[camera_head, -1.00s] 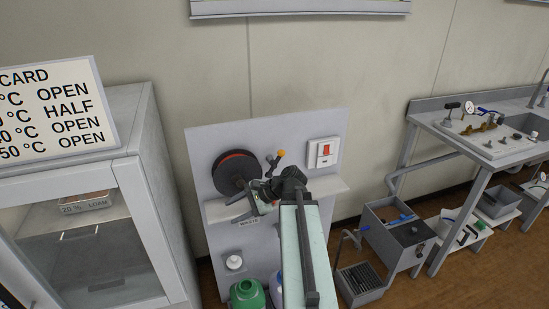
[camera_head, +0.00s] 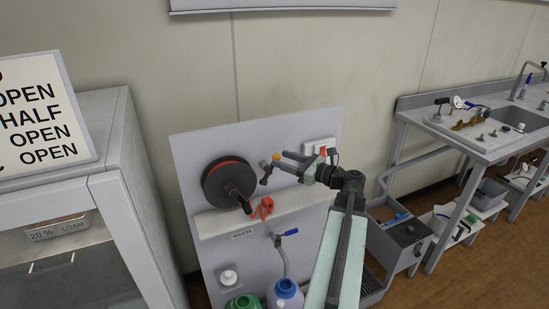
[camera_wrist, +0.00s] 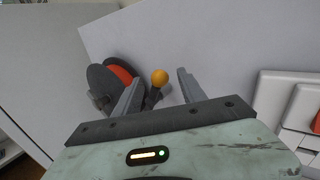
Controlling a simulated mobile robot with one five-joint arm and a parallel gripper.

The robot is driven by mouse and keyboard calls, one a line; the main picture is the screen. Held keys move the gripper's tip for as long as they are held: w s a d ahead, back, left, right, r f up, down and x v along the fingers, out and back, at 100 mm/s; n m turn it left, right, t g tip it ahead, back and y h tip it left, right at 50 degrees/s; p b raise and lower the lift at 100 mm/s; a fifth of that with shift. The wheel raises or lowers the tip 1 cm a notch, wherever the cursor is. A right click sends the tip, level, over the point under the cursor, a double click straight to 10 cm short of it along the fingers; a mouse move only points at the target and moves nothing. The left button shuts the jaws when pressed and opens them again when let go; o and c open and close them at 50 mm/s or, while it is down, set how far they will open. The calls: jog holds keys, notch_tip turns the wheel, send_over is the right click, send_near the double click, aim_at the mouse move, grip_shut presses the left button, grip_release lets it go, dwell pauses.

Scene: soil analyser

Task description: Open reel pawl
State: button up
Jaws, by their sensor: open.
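The dark reel (camera_head: 229,182) with a red-orange band is mounted on the grey panel. Right of it, a small dark lever with an orange ball knob (camera_head: 276,157) stands out from the panel; I take this to be the pawl. My gripper (camera_head: 279,163) is open and points left at the lever. In the wrist view the orange knob (camera_wrist: 159,77) shows between the two spread fingers, nearer the middle, with no visible contact. The reel (camera_wrist: 116,84) is beyond the left finger, partly hidden by it.
A red clamp-like item (camera_head: 262,208) lies on the shelf below the reel. A red-and-white switch (camera_head: 320,148) is behind my gripper. A blue-handled valve (camera_head: 289,233) and bottles (camera_head: 285,294) are below. A cabinet (camera_head: 130,180) stands left, a sink bench (camera_head: 470,135) right.

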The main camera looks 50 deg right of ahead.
aim_at(278, 157)
jog(key=w, duration=0.3)
jog(key=shift+w+a, duration=0.15)
jog(key=shift+a, duration=0.2)
grip_shut()
jog(key=shift+d, duration=0.15)
dwell(1.0)
